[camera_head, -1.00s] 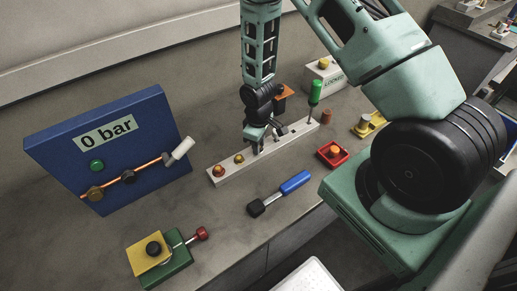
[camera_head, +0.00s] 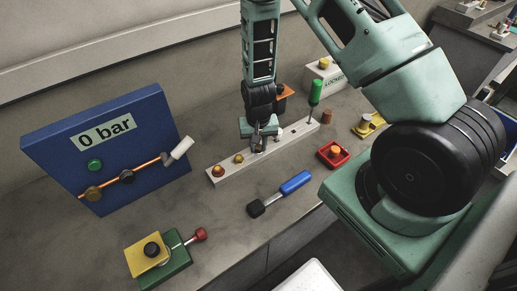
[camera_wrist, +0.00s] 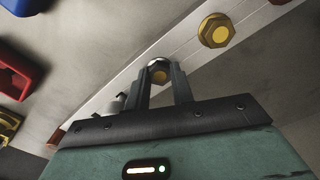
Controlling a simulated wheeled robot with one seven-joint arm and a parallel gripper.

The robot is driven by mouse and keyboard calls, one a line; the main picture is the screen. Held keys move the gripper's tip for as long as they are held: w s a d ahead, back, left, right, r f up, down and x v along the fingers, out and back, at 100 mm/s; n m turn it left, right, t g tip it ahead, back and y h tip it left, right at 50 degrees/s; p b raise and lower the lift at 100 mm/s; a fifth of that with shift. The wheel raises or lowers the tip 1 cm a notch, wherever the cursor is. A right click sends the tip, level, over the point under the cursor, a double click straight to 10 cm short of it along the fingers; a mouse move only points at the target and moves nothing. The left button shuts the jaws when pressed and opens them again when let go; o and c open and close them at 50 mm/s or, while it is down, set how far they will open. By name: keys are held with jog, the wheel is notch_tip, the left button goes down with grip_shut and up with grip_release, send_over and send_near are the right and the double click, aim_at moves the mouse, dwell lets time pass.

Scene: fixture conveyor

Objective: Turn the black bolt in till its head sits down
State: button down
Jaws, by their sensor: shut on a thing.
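A long pale bar (camera_head: 228,170) lies on the bench with several fittings along it. My gripper (camera_head: 259,147) points down over the middle of the bar. The fingers stand on either side of the head. They hide its lower part, so I cannot tell whether a gap is left under it. In the head view the bolt is hidden by my gripper.
A gold bolt (camera_head: 239,158) and an orange-brown one (camera_head: 218,170) stand on the bar's left end. A green-handled tool (camera_head: 315,91) stands near its right end. A blue-handled tool (camera_head: 293,183), a red tray (camera_head: 325,157) and a blue "0 bar" panel (camera_head: 60,142) are nearby.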

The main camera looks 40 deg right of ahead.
jog(key=shift+a+f+m, duration=0.1)
jog(key=shift+m, duration=0.4)
jog(key=c, duration=1.1)
grip_release()
jog(key=n, duration=0.6)
jog(key=shift+b, duration=0.3)
jog(key=n, duration=0.6)
